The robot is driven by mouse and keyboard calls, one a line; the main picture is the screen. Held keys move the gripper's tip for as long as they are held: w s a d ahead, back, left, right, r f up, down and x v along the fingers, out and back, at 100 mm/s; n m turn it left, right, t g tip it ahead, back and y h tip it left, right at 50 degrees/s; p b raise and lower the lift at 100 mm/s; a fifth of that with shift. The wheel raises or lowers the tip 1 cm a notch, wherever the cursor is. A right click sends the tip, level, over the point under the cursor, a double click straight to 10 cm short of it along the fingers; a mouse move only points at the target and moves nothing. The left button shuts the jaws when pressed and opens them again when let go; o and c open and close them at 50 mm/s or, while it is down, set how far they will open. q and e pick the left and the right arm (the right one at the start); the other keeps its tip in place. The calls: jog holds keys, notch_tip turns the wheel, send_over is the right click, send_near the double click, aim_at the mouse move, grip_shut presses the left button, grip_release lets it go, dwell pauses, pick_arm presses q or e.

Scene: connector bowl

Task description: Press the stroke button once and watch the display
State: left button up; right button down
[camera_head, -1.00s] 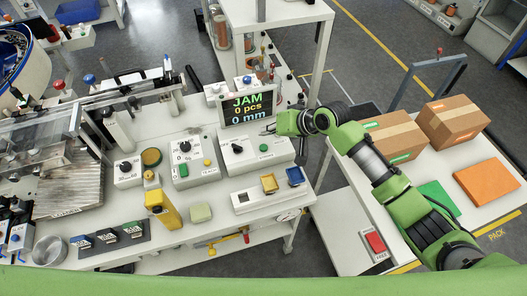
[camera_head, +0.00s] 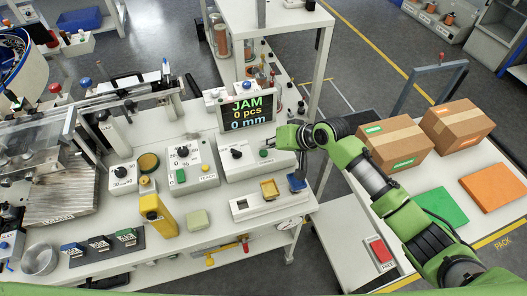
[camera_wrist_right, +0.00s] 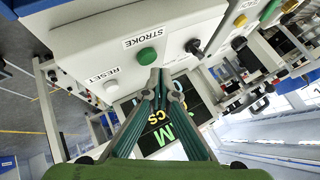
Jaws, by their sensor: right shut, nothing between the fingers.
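The display (camera_head: 248,112) stands at the back of the bench and reads JAM, 0 pcs, 0 mm. In front of it is a white control box (camera_head: 228,168) with a black knob and a green button. The wrist view labels this green button STROKE (camera_wrist_right: 148,56); in the head view the stroke button (camera_head: 264,153) is small. My right gripper (camera_head: 268,144) is shut and empty, close by the button. In the wrist view its fingertips (camera_wrist_right: 160,72) appear just beside the button; I cannot tell whether they touch it. My left gripper is not in view.
A white RESET button (camera_wrist_right: 111,86) sits beside the stroke button. A second control box (camera_head: 190,168) stands to the left. Cartons (camera_head: 395,143) lie on the right table.

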aim_at(266, 153)
jog(key=shift+f, duration=0.1)
dwell(0.7)
jog(key=shift+f, duration=0.3)
jog(key=shift+f, duration=0.6)
dwell(0.9)
jog(key=shift+r+p, duration=0.8)
jog(key=shift+r, duration=0.2)
notch_tip(266, 153, up, 5)
jog(key=p, duration=0.5)
